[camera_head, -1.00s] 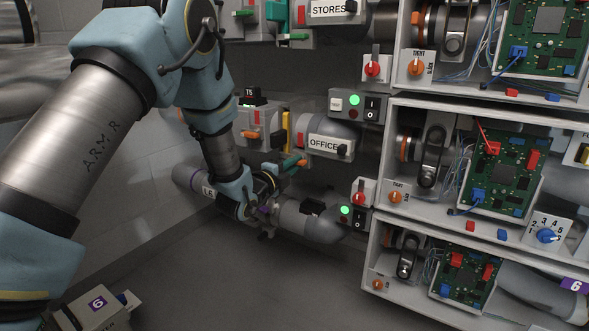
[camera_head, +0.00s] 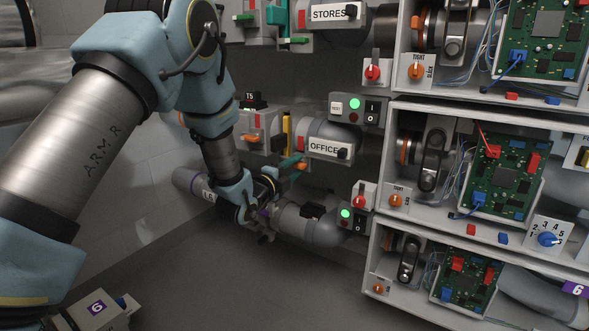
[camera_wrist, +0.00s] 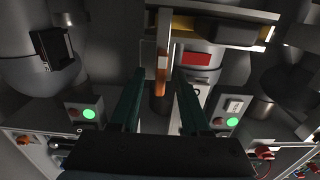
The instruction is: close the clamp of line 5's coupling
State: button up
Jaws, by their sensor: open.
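A pipe (camera_head: 186,181) runs along the low left wall, with a label starting with L that is hard to read. It meets a dark grey elbow (camera_head: 322,230). My gripper (camera_head: 262,212) is at the joint between them and hides most of the coupling. In the wrist view my gripper (camera_wrist: 160,78) is open, with two dark teal fingers. A pale lever with an orange end (camera_wrist: 162,76) shows between the fingers, apparently without contact. I cannot tell whether this is the clamp's handle.
The OFFICE pipe (camera_head: 324,147) is above. Open cabinets with circuit boards (camera_head: 503,175) fill the right. The floor (camera_head: 230,290) below is clear.

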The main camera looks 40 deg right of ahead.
jog(key=shift+a, duration=0.1)
jog(key=p+v, duration=0.1)
jog(key=v, duration=0.9)
jog(key=shift+a, duration=0.3)
